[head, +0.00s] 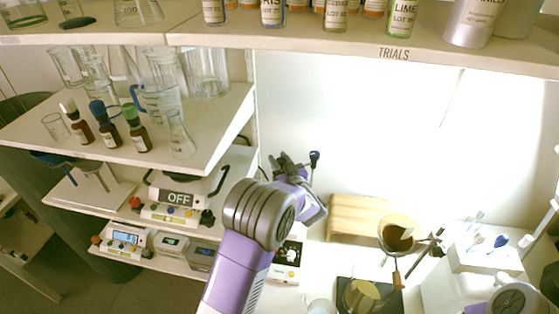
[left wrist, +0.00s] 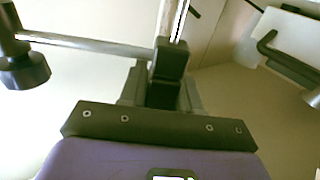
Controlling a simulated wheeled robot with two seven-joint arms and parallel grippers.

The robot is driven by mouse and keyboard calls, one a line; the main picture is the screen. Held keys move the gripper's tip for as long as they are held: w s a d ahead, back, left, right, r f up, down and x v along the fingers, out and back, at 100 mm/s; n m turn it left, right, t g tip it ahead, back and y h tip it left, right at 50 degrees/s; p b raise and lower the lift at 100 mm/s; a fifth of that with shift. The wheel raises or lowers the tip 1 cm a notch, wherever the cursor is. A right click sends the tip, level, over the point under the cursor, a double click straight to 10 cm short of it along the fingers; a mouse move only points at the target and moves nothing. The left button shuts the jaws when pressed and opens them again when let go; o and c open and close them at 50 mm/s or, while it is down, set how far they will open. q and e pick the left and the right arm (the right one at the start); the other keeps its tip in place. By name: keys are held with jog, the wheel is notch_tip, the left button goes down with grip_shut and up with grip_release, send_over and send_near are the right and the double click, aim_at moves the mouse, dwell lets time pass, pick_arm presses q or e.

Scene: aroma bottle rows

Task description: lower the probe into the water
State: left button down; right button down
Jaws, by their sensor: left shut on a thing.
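My left gripper (head: 290,165) is raised in front of the white back wall, right of the shelves. In the left wrist view its dark fingers (left wrist: 165,75) are shut on a dark block-like part with a thin pale rod (left wrist: 181,20) rising from it. I take this for the probe, but its tip is hidden. A dark blue knob (head: 314,156) shows beside the fingers in the head view. A metal bar (left wrist: 90,43) runs left from the fingers to a black round end (left wrist: 25,70). A pale cup (head: 320,306) stands below; I cannot see water in it.
A shelf at left holds brown dropper bottles (head: 106,125) and glassware. A stirrer reading OFF (head: 178,199) is below it. The upper shelf (head: 395,54) overhangs.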

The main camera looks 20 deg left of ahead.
pick_arm(q)
jog(key=c, duration=0.9)
grip_release()
jog(key=shift+f, duration=0.3)
jog(key=shift+r, duration=0.1)
jog(key=v, duration=0.7)
jog(key=shift+s+d, duration=0.2)
jog(key=shift+d, duration=0.05)
